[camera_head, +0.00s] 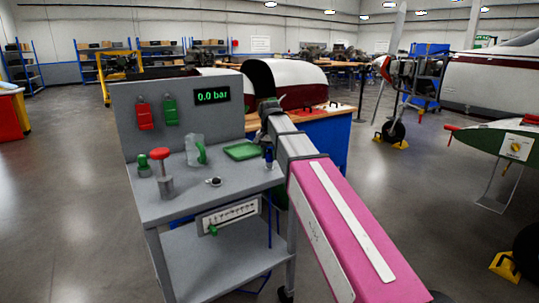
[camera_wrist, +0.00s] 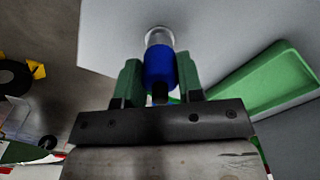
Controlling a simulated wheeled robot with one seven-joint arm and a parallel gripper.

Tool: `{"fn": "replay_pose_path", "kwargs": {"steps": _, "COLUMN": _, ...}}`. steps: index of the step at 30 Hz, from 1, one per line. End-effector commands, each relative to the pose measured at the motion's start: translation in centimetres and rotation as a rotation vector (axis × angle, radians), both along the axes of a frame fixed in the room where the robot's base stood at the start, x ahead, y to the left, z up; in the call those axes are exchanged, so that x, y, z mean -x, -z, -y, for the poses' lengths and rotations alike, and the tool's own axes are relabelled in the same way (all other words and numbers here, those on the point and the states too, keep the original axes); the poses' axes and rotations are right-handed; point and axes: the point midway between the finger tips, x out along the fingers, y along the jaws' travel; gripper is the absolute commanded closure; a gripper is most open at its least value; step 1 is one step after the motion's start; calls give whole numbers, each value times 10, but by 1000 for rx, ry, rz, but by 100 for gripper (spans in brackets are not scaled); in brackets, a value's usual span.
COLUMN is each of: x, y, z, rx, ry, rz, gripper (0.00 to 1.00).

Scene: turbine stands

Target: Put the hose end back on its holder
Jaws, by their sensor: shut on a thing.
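The hose end is a blue sleeve (camera_wrist: 160,68) with a pale metal tip (camera_wrist: 158,35). In the wrist view it sits between the two green fingers of my gripper (camera_wrist: 159,72), which are shut on it. The tip points away from the gripper, over the grey bench top (camera_wrist: 215,35). In the head view a small blue piece (camera_head: 268,157) shows at the bench's right edge, below the end of my arm. My fingers are not clear there. A small ring-like fitting (camera_head: 214,181) stands on the bench top; I cannot tell whether it is the holder.
A green tray (camera_head: 241,150) lies near the hose end; it also shows in the wrist view (camera_wrist: 262,85). A red-topped knob (camera_head: 160,155) and a green-handled valve (camera_head: 201,152) stand on the bench. The back panel (camera_head: 222,123) carries a display reading 0.0 bar.

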Motion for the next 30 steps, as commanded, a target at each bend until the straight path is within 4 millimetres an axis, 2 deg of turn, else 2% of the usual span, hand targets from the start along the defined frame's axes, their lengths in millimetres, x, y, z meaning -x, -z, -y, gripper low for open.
{"fn": "replay_pose_path", "kwargs": {"steps": 1, "x": 2, "y": 7, "z": 1, "rx": 2, "ry": 1, "rz": -6, "gripper": 100}}
{"fn": "replay_pose_path", "kwargs": {"steps": 4, "x": 3, "y": 10, "z": 1, "rx": 2, "ry": 2, "rz": -8, "gripper": 100}}
{"fn": "replay_pose_path", "kwargs": {"steps": 13, "x": 4, "y": 12, "z": 1, "rx": 2, "ry": 2, "rz": -10, "gripper": 100}}
{"fn": "replay_pose_path", "kwargs": {"steps": 14, "x": 4, "y": 12, "z": 1, "rx": 2, "ry": 3, "rz": -10, "gripper": 59}}
{"fn": "replay_pose_path", "kwargs": {"steps": 16, "x": 4, "y": 11, "z": 1, "rx": 3, "ry": 3, "rz": -9, "gripper": 37}}
{"fn": "replay_pose_path", "kwargs": {"steps": 22, "x": 3, "y": 9, "z": 1, "rx": 2, "ry": 2, "rz": -6, "gripper": 36}}
{"fn": "replay_pose_path", "kwargs": {"steps": 23, "x": 3, "y": 8, "z": 1, "rx": 2, "ry": 2, "rz": -6, "gripper": 30}}
{"fn": "replay_pose_path", "kwargs": {"steps": 24, "x": 2, "y": 8, "z": 1, "rx": 2, "ry": 2, "rz": -6, "gripper": 28}}
{"fn": "replay_pose_path", "kwargs": {"steps": 30, "x": 2, "y": 7, "z": 1, "rx": 1, "ry": 1, "rz": -4, "gripper": 28}}
